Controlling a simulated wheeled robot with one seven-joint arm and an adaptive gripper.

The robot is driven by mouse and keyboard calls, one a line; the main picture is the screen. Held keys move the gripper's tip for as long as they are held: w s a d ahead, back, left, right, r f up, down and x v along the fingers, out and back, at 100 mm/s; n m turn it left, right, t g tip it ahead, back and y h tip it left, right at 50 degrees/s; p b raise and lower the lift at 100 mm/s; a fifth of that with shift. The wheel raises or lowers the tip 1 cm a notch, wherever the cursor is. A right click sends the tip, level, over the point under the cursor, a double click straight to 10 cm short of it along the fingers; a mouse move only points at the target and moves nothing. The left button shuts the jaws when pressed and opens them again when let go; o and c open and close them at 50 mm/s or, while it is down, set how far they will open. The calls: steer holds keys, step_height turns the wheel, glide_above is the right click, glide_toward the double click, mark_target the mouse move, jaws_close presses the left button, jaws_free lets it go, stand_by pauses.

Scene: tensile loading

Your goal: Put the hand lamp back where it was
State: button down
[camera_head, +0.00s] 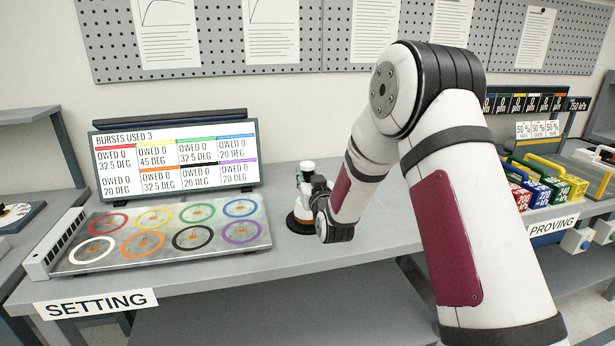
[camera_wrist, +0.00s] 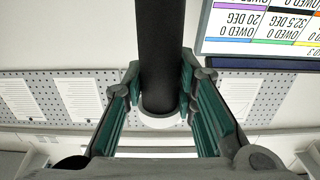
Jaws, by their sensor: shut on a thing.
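The hand lamp shows in the wrist view as a black cylinder (camera_wrist: 160,45) with a pale end (camera_wrist: 160,120). My gripper (camera_wrist: 160,75) has its green-padded fingers closed on either side of it. In the head view my gripper (camera_head: 317,188) is low over the bench, right of the screen. The lamp's white top (camera_head: 307,166) stands upright there, partly hidden by my gripper. A dark round base (camera_head: 299,222) with a reddish ring is directly below, at the bench top. I cannot tell whether the lamp touches it or whether it is a separate holder.
The setting panel (camera_head: 75,262) with several coloured rings lies left of the lamp, below the screen (camera_head: 176,160). Coloured weight blocks (camera_head: 545,185) stand at the right by the proving sign. The bench top (camera_head: 375,240) between is mostly clear. A pegboard (camera_head: 210,60) covers the wall.

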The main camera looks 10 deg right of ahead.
steer(key=c, duration=1.3)
jaws_free()
steer(key=shift+c, duration=0.2)
steer(key=shift+o, duration=0.2)
steer(key=shift+r, duration=0.2)
steer(key=s+r+g, duration=0.2)
steer(key=s+g, duration=0.3)
steer(key=s, duration=1.2)
steer(key=s+r+g, duration=0.2)
steer(key=s+g, duration=0.2)
steer(key=s, duration=1.4)
steer(key=s+r+g, duration=0.3)
steer(key=s+g, duration=0.2)
steer(key=s, duration=1.2)
steer(key=shift+s+d+g, duration=0.15)
steer(key=shift+s+g, duration=0.15)
steer(key=shift+s, duration=0.1)
